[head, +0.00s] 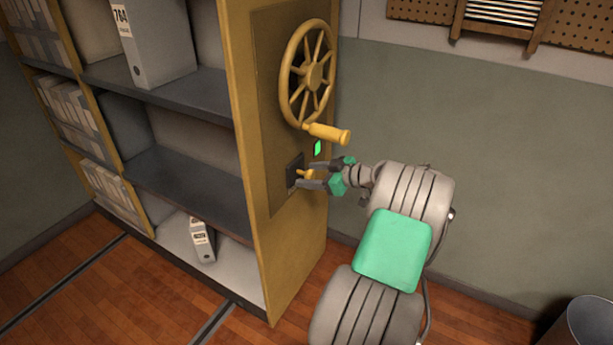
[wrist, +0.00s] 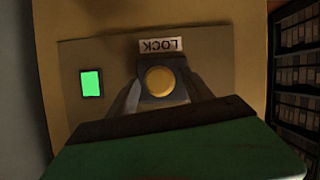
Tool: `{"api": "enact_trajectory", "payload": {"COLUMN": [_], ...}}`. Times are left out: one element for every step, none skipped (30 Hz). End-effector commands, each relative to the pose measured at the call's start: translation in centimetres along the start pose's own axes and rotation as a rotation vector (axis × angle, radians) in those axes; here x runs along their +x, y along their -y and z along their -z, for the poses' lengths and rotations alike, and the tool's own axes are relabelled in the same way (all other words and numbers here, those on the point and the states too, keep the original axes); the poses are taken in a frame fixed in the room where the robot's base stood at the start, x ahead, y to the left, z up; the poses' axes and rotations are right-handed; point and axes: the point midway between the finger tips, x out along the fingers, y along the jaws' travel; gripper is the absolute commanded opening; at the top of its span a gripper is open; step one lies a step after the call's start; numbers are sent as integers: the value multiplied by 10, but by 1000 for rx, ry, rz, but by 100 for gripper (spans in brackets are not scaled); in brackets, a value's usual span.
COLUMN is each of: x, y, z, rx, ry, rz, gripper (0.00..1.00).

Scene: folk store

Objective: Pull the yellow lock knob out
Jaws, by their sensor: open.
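The yellow lock knob (head: 304,174) sits on a dark square mount (head: 293,170) on the end panel of the shelf unit, below the handwheel. In the wrist view the round knob (wrist: 159,81) faces me under an upside-down LOCK label (wrist: 161,45). My gripper (head: 312,175) is open, with one finger on each side of the knob. In the wrist view the fingers of my gripper (wrist: 160,95) flank the dark mount. I cannot tell whether either finger touches the knob.
A large yellow handwheel (head: 313,76) with a protruding handle (head: 327,133) is just above my gripper. A green light (head: 317,148) glows between the handle and the knob. Shelves with binders (head: 152,45) lie to the left. The floor and wall to the right are mostly clear.

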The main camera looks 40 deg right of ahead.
Motion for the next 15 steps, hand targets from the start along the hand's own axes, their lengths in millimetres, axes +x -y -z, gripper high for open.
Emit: {"api": "enact_trajectory", "payload": {"x": [7, 9, 12, 13, 13, 13, 13, 14, 14, 14, 14, 14, 14, 14, 14], "y": [0, 1, 0, 0, 0, 0, 0, 0, 1, 1, 1, 1, 1, 1, 1], "z": [-1, -1, 0, 0, 0, 0, 0, 1, 1, 1, 1, 1, 1, 1, 1], "rx": [-1, -1, -1, -1, -1, -1, -1, -1, -1, -1, -1, -1, -1, -1, -1], "ry": [1, 1, 1, 0, 0, 0, 0, 0, 0, 0, 0, 0, 0, 0, 0], "rz": [2, 2, 1, 1, 0, 0, 0, 1, 1, 1, 1, 2, 2, 2, 2], "gripper": [59, 59, 59, 59, 59, 59, 59, 59, 59, 59, 59, 55, 53, 50, 47]}}
